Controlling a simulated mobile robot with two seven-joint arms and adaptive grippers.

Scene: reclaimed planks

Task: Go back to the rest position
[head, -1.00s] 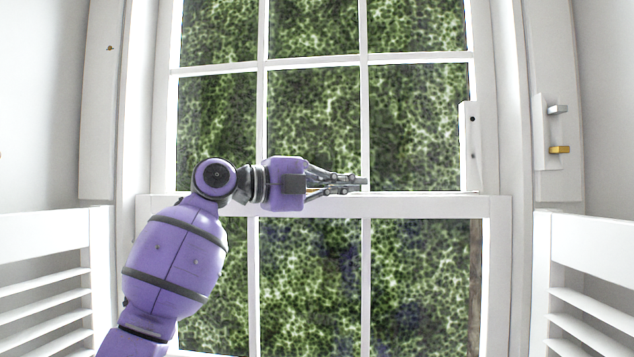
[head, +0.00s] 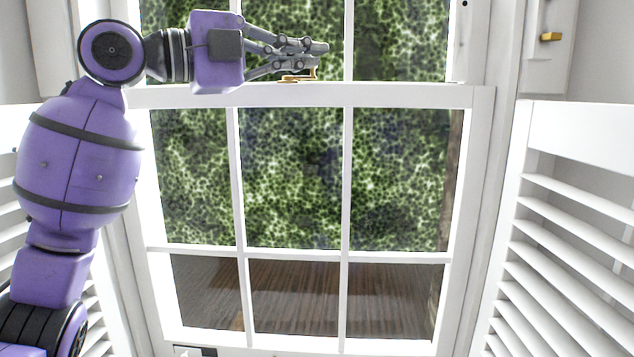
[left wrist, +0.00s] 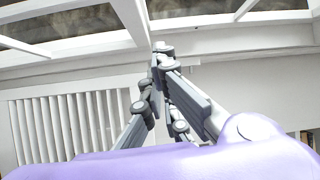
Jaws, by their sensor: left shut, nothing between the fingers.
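My left gripper (head: 318,50) is in the upper part of the head view, at the end of my purple arm. Its grey fingers point right and are shut, with nothing between them. They are in front of the window, just above the middle rail. In the left wrist view the fingertips (left wrist: 162,52) are together. A small brass latch (head: 300,77) shows just below the fingers on the rail; I cannot tell whether they touch. My right gripper is not in view.
The white sash window (head: 300,96) fills the middle. White louvred shutters stand at the right (head: 575,215) and at the left, partly behind my arm. A brass piece (head: 551,37) is on the right frame. A brown planked surface (head: 295,295) shows through the lower panes.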

